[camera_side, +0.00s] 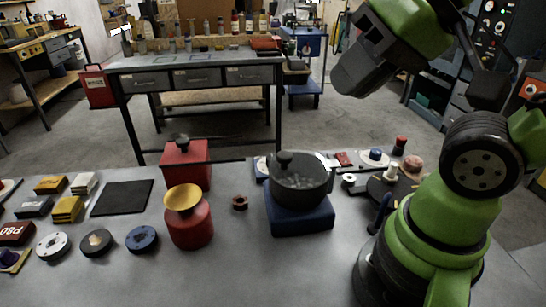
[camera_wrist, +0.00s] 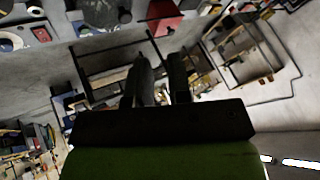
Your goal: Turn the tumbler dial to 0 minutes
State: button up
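The tumbler is a dark round bowl (camera_side: 299,180) with a black knob on top and grey bits inside. It sits on a blue base (camera_side: 301,222) on the grey work surface. I cannot make out a dial or its marks on the base; it may be hidden or too small. In the wrist view a dark round shape at the top left looks like the tumbler bowl (camera_wrist: 100,13). My gripper (camera_side: 350,82) is high above and right of the tumbler, apart from everything. In the wrist view its two fingers (camera_wrist: 159,62) stand apart with nothing between them.
A red canister with a yellow funnel top (camera_side: 189,220) and a red box (camera_side: 186,165) stand left of the tumbler. A brown nut (camera_side: 240,203) lies between. Discs, sanding blocks and a black mat (camera_side: 122,198) lie further left. Small parts crowd the right side.

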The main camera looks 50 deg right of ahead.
jog(key=o, duration=0.3)
jog(key=shift+w+d+r+m, duration=0.1)
jog(key=shift+w+r+m, duration=0.05)
jog(key=shift+w+m, duration=0.2)
jog(key=o, duration=0.4)
jog(key=w+d+m+g+h, duration=0.1)
jog(key=w+d+m, duration=0.1)
jog(key=w+m, duration=0.3)
jog(key=shift+w+r+g, duration=0.2)
jog(key=shift+w+g, duration=0.2)
jog(key=shift+w, duration=0.45)
jog(key=w+d+f+m+g+h, duration=0.1)
jog(key=w+d+f+m+g, duration=0.1)
jog(key=w+d+f+m, duration=0.4)
jog(key=w+d+f+m+g, duration=0.2)
jog(key=w+d+f+m, duration=0.1)
jog(key=w+f+m, duration=0.4)
jog(key=w+d+f+m, duration=0.1)
jog(key=f, duration=0.1)
jog(key=d+f+m+g, duration=0.1)
jog(key=d+f, duration=0.1)
jog(key=f, duration=0.1)
jog(key=w+d+f+m, duration=0.1)
jog(key=f+m, duration=0.1)
jog(key=shift+w+d+f, duration=0.15)
jog(key=shift+w+f, duration=0.2)
notch_tip(320, 180, down, 9)
jog(key=shift+c, duration=0.2)
